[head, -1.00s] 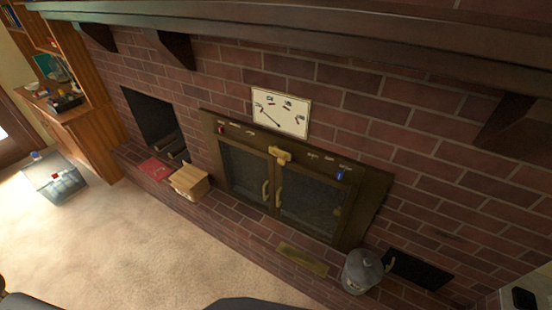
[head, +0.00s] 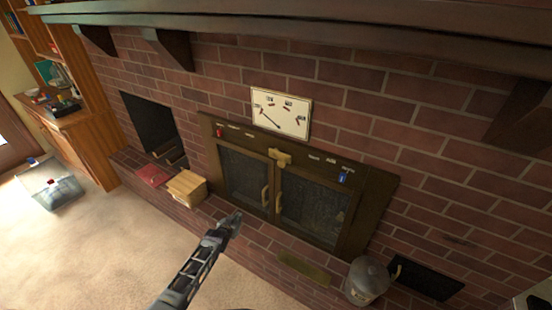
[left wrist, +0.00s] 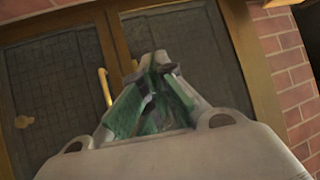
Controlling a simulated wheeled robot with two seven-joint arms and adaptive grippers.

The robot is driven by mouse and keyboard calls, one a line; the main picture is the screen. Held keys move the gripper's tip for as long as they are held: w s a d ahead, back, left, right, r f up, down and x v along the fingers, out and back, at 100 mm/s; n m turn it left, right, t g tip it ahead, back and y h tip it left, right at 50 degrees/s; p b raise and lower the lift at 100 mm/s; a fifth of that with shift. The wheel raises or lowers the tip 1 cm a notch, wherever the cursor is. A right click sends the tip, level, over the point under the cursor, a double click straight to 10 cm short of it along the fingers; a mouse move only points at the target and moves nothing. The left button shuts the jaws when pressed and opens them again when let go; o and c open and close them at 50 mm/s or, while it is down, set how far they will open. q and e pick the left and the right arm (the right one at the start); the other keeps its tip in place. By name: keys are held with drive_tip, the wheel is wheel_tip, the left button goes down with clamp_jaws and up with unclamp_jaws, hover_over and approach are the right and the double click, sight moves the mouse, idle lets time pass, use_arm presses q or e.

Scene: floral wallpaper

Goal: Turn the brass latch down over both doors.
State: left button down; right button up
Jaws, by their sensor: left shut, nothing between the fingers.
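The brass latch (head: 281,157) is a small bar on the dark frame, top centre, where the doors meet; it looks roughly crosswise. Below it are the left mesh door (head: 242,172) and the right mesh door (head: 312,205), each with an upright brass handle at the meeting edge; both look closed. My left gripper (head: 236,217) is shut and empty, in front of and below the left door, apart from the latch. In the left wrist view its fingertips (left wrist: 158,64) meet before the doors, near a brass handle (left wrist: 105,87); the latch does not show there. My right gripper is out of view.
A wooden box (head: 187,188) and red book (head: 153,175) lie on the brick hearth, left. A brass plate (head: 303,268) and grey lidded pot (head: 367,281) are at the right. A white picture panel (head: 281,112) hangs above. A mantel juts out overhead.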

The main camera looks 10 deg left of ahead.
use_arm(q)
drive_tip(key=w+d+r+t+h, duration=0.1)
drive_tip(key=w+d+r+t, duration=0.15)
drive_tip(key=r, duration=0.85)
drive_tip(key=w+d+r+t+h, duration=0.1)
drive_tip(key=w+r, duration=0.3)
drive_tip(key=r, duration=0.7)
drive_tip(key=s+d+r+h, duration=0.1)
drive_tip(key=s+d+r, duration=0.1)
drive_tip(key=r, duration=0.5)
drive_tip(key=s+d+r+m+h, duration=0.1)
drive_tip(key=s+d+r+h, duration=0.1)
drive_tip(key=d+r, duration=0.3)
wheel_tip(320, 180, up, 4)
drive_tip(key=shift+s+d+f+g+h+b, duration=0.25)
drive_tip(key=shift+d+g+h+b, duration=0.1)
drive_tip(key=shift+b, duration=0.1)
drive_tip(key=shift+w, duration=0.25)
drive_tip(key=w+d+f+p, duration=0.1)
drive_tip(key=w+d+f, duration=0.3)
drive_tip(key=w+f, duration=0.2)
drive_tip(key=shift+x, duration=1.2)
